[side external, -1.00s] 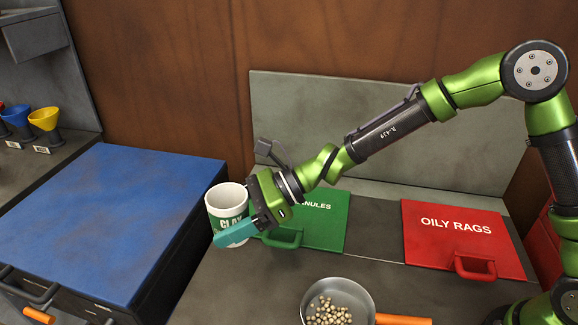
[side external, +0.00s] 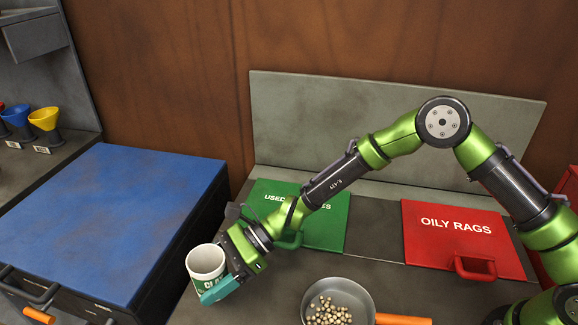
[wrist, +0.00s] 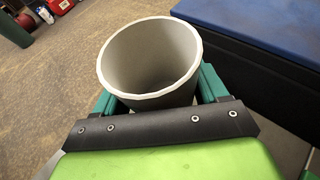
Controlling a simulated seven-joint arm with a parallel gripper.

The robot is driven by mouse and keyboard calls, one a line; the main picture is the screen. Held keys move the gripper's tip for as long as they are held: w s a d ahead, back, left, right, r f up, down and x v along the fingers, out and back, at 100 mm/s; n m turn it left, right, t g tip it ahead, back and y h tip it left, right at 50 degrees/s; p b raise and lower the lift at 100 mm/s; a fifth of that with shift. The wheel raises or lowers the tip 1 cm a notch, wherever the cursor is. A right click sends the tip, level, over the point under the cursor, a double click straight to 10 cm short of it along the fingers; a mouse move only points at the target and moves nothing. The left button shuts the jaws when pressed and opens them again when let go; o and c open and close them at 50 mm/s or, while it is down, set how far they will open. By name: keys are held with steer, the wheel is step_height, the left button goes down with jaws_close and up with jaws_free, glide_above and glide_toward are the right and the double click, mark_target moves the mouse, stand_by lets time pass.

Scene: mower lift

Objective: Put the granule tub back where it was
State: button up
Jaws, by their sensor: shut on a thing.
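The granule tub (side external: 205,264) is a white, open-topped cup with a green label reading "CLAY" in part. My gripper (side external: 218,284) is shut on it, with its teal fingers around the tub's sides. The tub is held near upright at the right side of the blue-topped cabinet, by the left end of the grey bench. In the wrist view, the tub (wrist: 150,62) sits between the fingers and its visible inside looks empty. Its base is hidden, so I cannot tell whether it touches anything.
A pan (side external: 352,287) of pale granules with an orange handle sits on the bench (side external: 385,240). Behind are a green lid (side external: 325,215) and a red "OILY RAGS" lid (side external: 460,235). The blue-topped cabinet (side external: 100,220) stands left; funnels (side external: 45,118) stand beyond it.

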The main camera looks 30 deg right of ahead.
mark_target(211, 286)
steer(key=shift+f, duration=1.45)
steer(key=shift+f, duration=0.25)
steer(key=o, duration=1.1)
steer(key=shift+c, duration=0.2)
steer(key=shift+r, duration=0.15)
